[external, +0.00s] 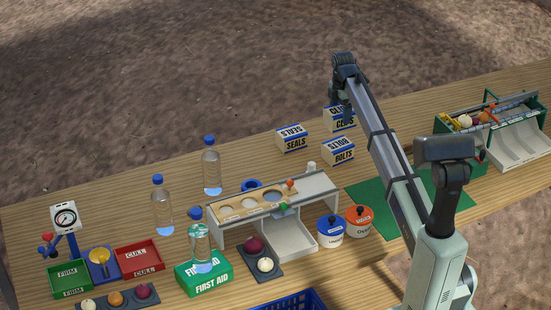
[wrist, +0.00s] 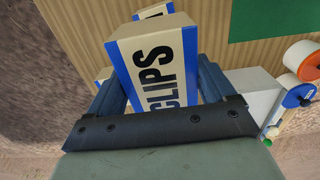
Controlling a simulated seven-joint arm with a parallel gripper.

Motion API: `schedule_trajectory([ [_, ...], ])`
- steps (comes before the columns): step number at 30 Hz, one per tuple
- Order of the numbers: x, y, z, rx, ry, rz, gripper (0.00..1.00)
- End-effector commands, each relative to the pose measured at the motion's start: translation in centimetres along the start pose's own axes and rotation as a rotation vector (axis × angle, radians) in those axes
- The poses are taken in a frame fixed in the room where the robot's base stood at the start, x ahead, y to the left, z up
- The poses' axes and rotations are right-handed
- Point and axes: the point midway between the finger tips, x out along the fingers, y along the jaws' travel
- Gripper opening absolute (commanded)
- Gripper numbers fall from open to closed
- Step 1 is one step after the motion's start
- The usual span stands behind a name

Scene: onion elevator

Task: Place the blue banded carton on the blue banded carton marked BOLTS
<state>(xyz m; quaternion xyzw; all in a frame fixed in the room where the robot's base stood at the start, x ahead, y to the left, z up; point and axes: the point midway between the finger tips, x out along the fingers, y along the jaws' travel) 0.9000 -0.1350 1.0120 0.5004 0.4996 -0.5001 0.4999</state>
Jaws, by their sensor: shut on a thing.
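The blue banded carton marked CLIPS (external: 345,124) is white with blue bands, at the back of the table. My gripper (external: 341,100) is over it, with its fingers at the carton's sides. In the wrist view the CLIPS carton (wrist: 150,62) sits between the two fingers, which are shut on it. I cannot tell whether it is clear of the table. The blue banded carton marked BOLTS (external: 338,151) stands on the table just in front of it, with its top bare. Part of another blue banded carton (wrist: 153,10) shows beyond the held one; its lettering is hidden.
A similar carton marked SEALS (external: 291,138) stands to the left. A white stand with a sloping chute (external: 290,240), blue and orange lidded jars (external: 331,231) and a green mat (external: 375,203) lie nearer. Bottles (external: 211,166) stand left. Bare wood surrounds the cartons.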

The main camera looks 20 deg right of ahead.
Motion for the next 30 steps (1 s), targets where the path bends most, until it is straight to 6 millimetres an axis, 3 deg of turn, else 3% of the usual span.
schedule_trajectory([
  [6, 3.7, -0.1, 0.0, 0.0, 0.0, -0.002, 0.41],
  [19, 7.8, -0.1, 0.0, 0.0, 0.0, -0.001, 0.41],
  [30, 8.3, 0.0, 0.0, 0.0, 0.0, 0.0, 0.41],
])
